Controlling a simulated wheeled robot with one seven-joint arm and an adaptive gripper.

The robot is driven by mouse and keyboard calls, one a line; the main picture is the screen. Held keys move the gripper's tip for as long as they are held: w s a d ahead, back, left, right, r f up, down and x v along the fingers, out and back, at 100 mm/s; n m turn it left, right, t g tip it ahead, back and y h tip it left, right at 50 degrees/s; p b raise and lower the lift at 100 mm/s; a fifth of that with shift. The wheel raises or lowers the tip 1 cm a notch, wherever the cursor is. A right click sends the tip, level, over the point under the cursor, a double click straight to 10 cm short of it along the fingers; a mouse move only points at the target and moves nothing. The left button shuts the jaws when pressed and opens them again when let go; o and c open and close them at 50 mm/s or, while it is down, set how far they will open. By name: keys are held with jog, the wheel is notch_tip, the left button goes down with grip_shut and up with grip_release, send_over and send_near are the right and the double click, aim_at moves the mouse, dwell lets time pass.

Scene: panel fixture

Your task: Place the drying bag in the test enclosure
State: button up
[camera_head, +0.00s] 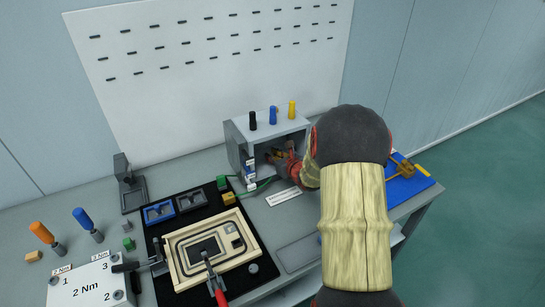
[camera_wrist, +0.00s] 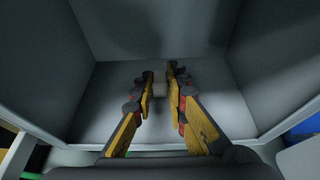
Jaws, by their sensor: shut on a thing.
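The test enclosure (camera_head: 234,151) is a grey open-fronted box at the back of the bench in the head view. Its grey inner walls (camera_wrist: 268,60) fill most of the wrist view. My gripper (camera_head: 276,154) reaches in through the open front; its yellow and dark fingers (camera_wrist: 161,76) show inside in the wrist view. They are shut on a small pale thing, seemingly the drying bag (camera_wrist: 160,90), mostly hidden between the fingers. It is near the enclosure's floor and back; I cannot tell if it touches the floor. The head view does not show the bag.
Black, blue and yellow knobs (camera_head: 273,115) stand on the enclosure's top. In front are a black mat with a wooden-framed panel (camera_head: 178,271) and a red-handled clamp (camera_head: 218,290). A blue mat (camera_head: 413,184) lies right. Screwdrivers (camera_head: 84,222) stand left.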

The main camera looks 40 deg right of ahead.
jog(key=o, duration=0.8)
jog(key=shift+r+p, duration=0.2)
jog(key=shift+p, duration=0.1)
jog(key=p+v, duration=0.4)
jog(key=v, duration=0.8)
jog(key=shift+f, duration=0.15)
